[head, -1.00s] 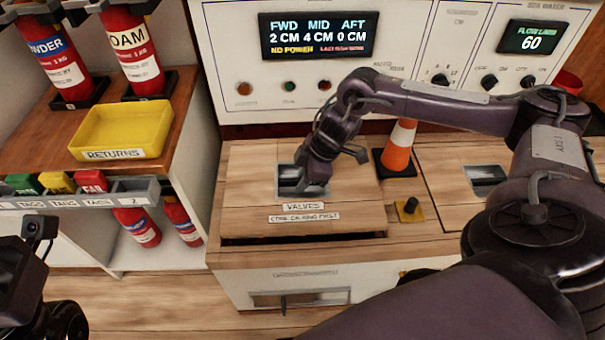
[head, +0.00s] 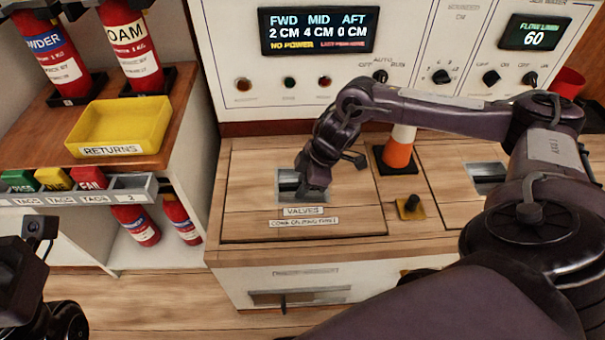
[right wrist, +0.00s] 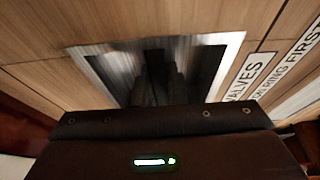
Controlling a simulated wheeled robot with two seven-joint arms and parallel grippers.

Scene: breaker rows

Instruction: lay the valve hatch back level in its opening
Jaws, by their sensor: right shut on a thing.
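The valve hatch (head: 345,216) is a wooden panel with a "VALVES" label, lying flush in the counter top with only a thin dark seam along its front edge. My right gripper (head: 303,188) reaches down into the metal-framed recess in the hatch and is shut on the pull there. In the right wrist view, the fingers (right wrist: 157,85) go into the recess inside its bright metal frame (right wrist: 232,55); the pull itself is hidden. My left arm shows at the lower left edge; its fingertips cannot be made out.
A yellow plate with a black knob (head: 410,207) sits right of the hatch. A second metal recess (head: 487,177) lies further right. A yellow returns tray (head: 122,127) is on the left shelf.

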